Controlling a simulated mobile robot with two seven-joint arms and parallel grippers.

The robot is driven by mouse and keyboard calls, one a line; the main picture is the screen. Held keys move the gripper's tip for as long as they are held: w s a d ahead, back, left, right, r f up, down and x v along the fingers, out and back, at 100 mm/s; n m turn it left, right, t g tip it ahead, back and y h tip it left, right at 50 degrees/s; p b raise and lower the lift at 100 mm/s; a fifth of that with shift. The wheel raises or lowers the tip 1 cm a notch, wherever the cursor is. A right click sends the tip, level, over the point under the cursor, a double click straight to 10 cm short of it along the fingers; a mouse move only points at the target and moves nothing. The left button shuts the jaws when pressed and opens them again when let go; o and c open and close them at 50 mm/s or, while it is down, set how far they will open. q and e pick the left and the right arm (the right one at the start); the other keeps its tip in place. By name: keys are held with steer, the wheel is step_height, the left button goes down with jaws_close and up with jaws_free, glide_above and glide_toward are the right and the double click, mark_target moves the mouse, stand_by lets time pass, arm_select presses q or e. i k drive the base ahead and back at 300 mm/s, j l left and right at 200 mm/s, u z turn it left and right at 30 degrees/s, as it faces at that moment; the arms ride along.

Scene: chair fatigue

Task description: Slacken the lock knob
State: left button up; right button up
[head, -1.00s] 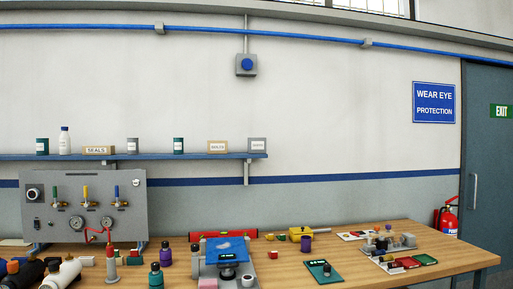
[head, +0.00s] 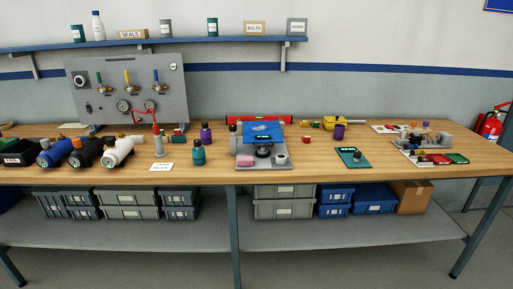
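A grey fixture (head: 246,161) with a blue top plate (head: 254,131) stands on the workbench near the middle of the head view. A dark round knob-like part (head: 263,152) sits at its front, with a pale round piece (head: 281,159) to its right. A small green plate (head: 349,153) with a dark knob-like part (head: 357,157) on it lies farther right. I cannot tell which of these is the lock knob. Neither of my grippers is in view.
A grey gauge panel (head: 172,112) stands at the back left. Several dark, blue and white cylinders (head: 118,151) lie at the left. Teal (head: 198,152) and purple (head: 206,134) bottles stand left of the fixture. Bare wooden bench (head: 325,174) shows along the front edge.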

mark_target(232, 127)
steer(key=i+j+z, duration=0.15)
steer(key=i, duration=0.35)
steer(key=i+j+z, duration=0.15)
steer(key=i+j, duration=0.2)
steer(key=i, duration=0.15)
steer(key=i+j+z, duration=0.2)
steer(key=i+j, duration=0.15)
steer(key=i, duration=0.1)
